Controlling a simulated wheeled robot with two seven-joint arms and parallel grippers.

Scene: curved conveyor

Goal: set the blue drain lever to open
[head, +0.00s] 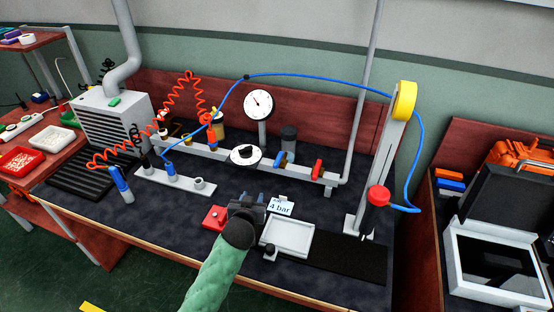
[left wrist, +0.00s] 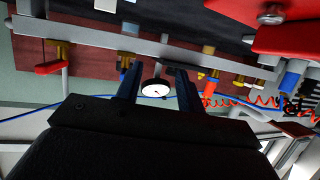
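The small blue drain lever (head: 281,159) sits on a brass valve on the grey pipe manifold (head: 215,156). It stands left of the red lever (head: 317,170), and its exact angle is too small to read. My left gripper (head: 252,198) is in front of the manifold, apart from the blue lever and nearer the table's front edge. In the left wrist view its two dark fingers (left wrist: 157,88) stand apart with nothing gripped; the gauge shows in the gap behind them. My right gripper is out of view.
A "4 bar" card (head: 280,207) and a white tray (head: 288,240) lie right of my gripper, a red button box (head: 214,218) left. A black dial (head: 245,155) and a round gauge (head: 258,103) stand beyond. A blue hose (head: 330,80) arches over to the right post.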

